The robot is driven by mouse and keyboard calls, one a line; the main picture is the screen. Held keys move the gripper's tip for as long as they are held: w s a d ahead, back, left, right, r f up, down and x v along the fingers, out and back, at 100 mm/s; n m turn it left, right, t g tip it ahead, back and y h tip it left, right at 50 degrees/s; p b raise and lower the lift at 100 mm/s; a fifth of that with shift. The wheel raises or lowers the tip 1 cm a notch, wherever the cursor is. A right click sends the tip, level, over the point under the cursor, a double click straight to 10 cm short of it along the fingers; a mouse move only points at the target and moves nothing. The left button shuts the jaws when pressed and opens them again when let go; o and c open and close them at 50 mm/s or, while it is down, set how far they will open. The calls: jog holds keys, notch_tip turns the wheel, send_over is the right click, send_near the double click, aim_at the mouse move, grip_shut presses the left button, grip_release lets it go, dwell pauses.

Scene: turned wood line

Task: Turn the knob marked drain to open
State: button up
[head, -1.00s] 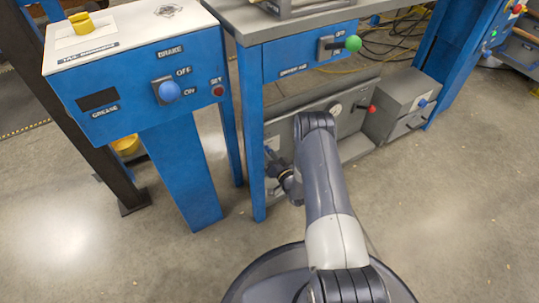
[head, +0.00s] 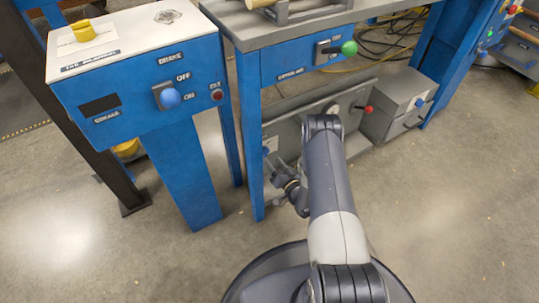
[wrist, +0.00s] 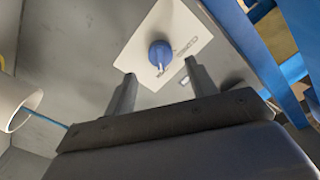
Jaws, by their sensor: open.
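A blue knob (wrist: 160,55) with a light mark on its face sits on a white plate (wrist: 185,35) on a grey panel in the wrist view. Small lettering beside the knob looks like "closed", but it is hard to read. I cannot read a drain label. My gripper (wrist: 161,70) is open and empty, its two fingers pointing towards the plate with the knob beyond and between the fingertips, apart from them. In the head view, a small blue knob (head: 266,151) shows on the low grey unit under the bench, near my wrist, which partly hides the panel.
The blue control box (head: 140,75) at left carries another blue knob (head: 168,97) and a yellow knob (head: 84,31). A blue bench leg (head: 251,140) stands close to my wrist. A green-tipped lever (head: 348,48) and red-tipped lever (head: 368,109) are to the right. A pale cylinder (wrist: 18,105) is at the wrist view's left.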

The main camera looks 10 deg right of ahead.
aim_at(267, 154)
jog(key=p+v, duration=0.1)
jog(key=v, duration=0.5)
jog(key=shift+w, duration=0.1)
jog(key=b+x, duration=0.3)
jog(key=x, duration=0.8)
